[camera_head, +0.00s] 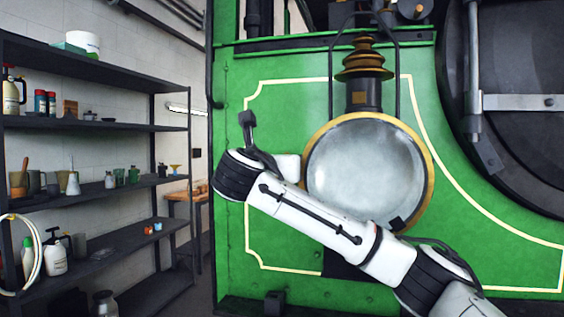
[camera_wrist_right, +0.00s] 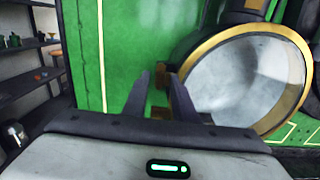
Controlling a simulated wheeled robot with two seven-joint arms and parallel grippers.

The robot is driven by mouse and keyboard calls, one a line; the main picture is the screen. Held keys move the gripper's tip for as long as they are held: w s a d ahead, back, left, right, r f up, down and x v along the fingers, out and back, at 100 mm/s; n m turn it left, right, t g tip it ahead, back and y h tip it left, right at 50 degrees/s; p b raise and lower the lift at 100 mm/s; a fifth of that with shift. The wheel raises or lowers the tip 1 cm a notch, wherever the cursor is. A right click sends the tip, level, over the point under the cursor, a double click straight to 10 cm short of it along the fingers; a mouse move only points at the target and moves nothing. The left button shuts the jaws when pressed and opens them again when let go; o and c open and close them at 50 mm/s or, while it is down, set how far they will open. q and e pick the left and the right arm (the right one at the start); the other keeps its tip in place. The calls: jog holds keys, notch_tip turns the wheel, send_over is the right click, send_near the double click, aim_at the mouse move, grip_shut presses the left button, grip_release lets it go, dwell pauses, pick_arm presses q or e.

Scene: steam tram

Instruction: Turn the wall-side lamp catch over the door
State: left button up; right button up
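The round lamp (camera_head: 368,172) with a glass front and brass rim is mounted on the green panel. It also fills the right of the right wrist view (camera_wrist_right: 250,85). A small brass-coloured piece, apparently the catch (camera_wrist_right: 160,78), shows left of the lamp rim. My right gripper (camera_wrist_right: 162,82) has its two dark fingers apart, on either side of this piece. Whether they touch it is unclear. In the head view my right arm crosses the lamp's lower left; its fingertips and the catch are hidden there. My left gripper is out of view.
A dark shelf unit (camera_head: 90,126) with bottles, jars and pots stands at the left. The green panel (camera_head: 280,110) has cream lining. A large dark round door (camera_head: 525,60) with a metal strap is at the right. A brown insulator-like fitting (camera_head: 364,60) sits above the lamp.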

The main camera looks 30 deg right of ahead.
grip_shut()
jog(key=m+b, duration=0.1)
jog(key=m, duration=0.5)
jog(key=m+b, duration=0.1)
jog(key=m, duration=0.5)
jog(key=f+m+b, duration=0.1)
jog(key=m+b, duration=0.1)
jog(key=m, duration=0.3)
jog(key=shift+s+d+m, duration=0.25)
jog(key=shift+m, duration=0.15)
dwell(0.5)
